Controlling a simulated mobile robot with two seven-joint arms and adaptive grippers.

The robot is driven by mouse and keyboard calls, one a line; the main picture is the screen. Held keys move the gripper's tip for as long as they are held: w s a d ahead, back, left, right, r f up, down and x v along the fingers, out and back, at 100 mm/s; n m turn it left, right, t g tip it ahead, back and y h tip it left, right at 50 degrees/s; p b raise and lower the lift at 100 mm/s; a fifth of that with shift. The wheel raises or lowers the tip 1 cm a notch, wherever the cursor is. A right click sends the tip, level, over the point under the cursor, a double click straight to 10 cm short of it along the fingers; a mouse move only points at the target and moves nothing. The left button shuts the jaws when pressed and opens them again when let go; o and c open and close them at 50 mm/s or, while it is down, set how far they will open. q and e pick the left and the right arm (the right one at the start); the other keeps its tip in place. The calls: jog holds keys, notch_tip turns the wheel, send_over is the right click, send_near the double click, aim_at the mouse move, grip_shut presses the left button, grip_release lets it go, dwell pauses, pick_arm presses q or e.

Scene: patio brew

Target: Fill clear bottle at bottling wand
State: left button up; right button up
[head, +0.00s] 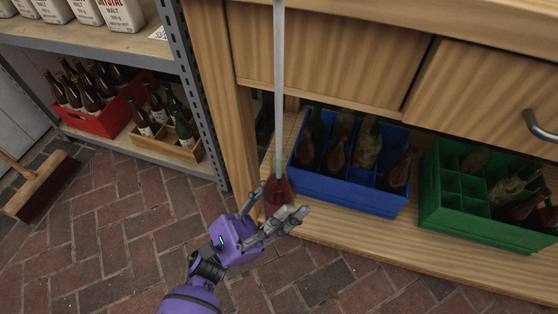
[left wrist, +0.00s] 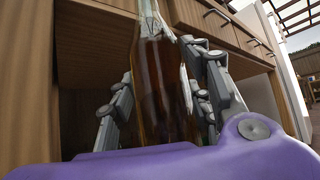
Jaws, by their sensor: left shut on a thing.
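My left gripper (head: 272,217) is shut around a bottle (head: 279,190) and holds it in front of the wooden bench. The bottle looks reddish brown from above. In the left wrist view the bottle (left wrist: 160,85) stands nearly upright between the fingers, its body dark amber and its neck paler and clearer. The bottling wand (head: 279,90), a long pale tube, comes down from above and meets the bottle's top. It appears to run into the neck, but its lower tip cannot be made out. My right gripper is not in view.
A blue crate (head: 345,195) with several bottles and a green crate (head: 450,222) with bottles and empty cells stand on the bench's low shelf. A red crate (head: 105,122) and a wooden crate (head: 170,151) of bottles sit on the left rack. A broom (head: 48,188) lies at far left.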

pick_arm(q)
jog(key=shift+f+b, duration=1.35)
jog(key=shift+b, duration=0.1)
jog(key=shift+f+b, duration=0.55)
jog(key=shift+f, duration=0.95)
jog(key=shift+d+f, duration=0.15)
jog(key=shift+f, duration=2.6)
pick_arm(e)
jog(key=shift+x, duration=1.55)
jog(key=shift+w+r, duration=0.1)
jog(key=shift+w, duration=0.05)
pick_arm(q)
jog(key=s+a+p, duration=0.1)
jog(key=s+a, duration=0.1)
jog(key=s, duration=0.5)
jog(key=s+a+p, duration=0.1)
jog(key=s+a, duration=0.2)
jog(key=s, duration=0.5)
jog(key=shift+s+a+f, duration=0.15)
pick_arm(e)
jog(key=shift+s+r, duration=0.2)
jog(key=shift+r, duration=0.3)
